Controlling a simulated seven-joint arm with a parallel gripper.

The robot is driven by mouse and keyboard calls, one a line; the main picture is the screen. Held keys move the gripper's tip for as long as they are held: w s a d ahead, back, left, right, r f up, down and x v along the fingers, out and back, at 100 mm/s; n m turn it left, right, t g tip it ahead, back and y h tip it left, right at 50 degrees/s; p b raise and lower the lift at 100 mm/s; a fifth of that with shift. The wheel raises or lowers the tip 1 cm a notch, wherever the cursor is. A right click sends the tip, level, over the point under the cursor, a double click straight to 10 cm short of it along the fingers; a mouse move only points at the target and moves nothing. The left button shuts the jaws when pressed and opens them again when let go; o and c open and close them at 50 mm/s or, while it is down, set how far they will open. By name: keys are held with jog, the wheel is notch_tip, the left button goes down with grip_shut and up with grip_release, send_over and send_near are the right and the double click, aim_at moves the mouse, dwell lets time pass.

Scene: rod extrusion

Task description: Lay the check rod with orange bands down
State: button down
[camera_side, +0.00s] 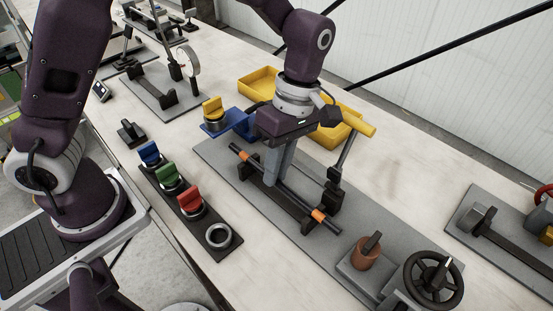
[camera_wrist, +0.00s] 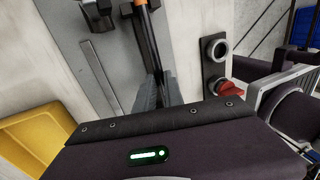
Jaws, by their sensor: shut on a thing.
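The dark check rod with orange bands (camera_side: 296,197) lies slantwise across the middle of the side view, one band near each end. My gripper (camera_side: 275,180) points down and is shut on the rod between the bands. The rod is at the height of the black cradle (camera_side: 271,201), close over its two end supports; I cannot tell whether it touches them. In the wrist view the rod (camera_wrist: 149,45) runs away from my gripper (camera_wrist: 160,95), with an orange band at the top edge. The fingers hide the gripped part.
A yellow-handled lever (camera_side: 352,124) stands close right of my gripper. A blue bracket (camera_side: 236,124) with a yellow-topped plug is behind it. A rack (camera_side: 158,187) of blue, green and red plugs is left. A handwheel (camera_side: 433,279) and a brown cylinder (camera_side: 364,254) are at front right.

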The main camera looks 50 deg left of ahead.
dwell(0.3)
jog(key=c, duration=1.4)
grip_release()
jog(key=shift+o, duration=0.2)
jog(key=v, duration=0.7)
jog(key=shift+r, duration=0.1)
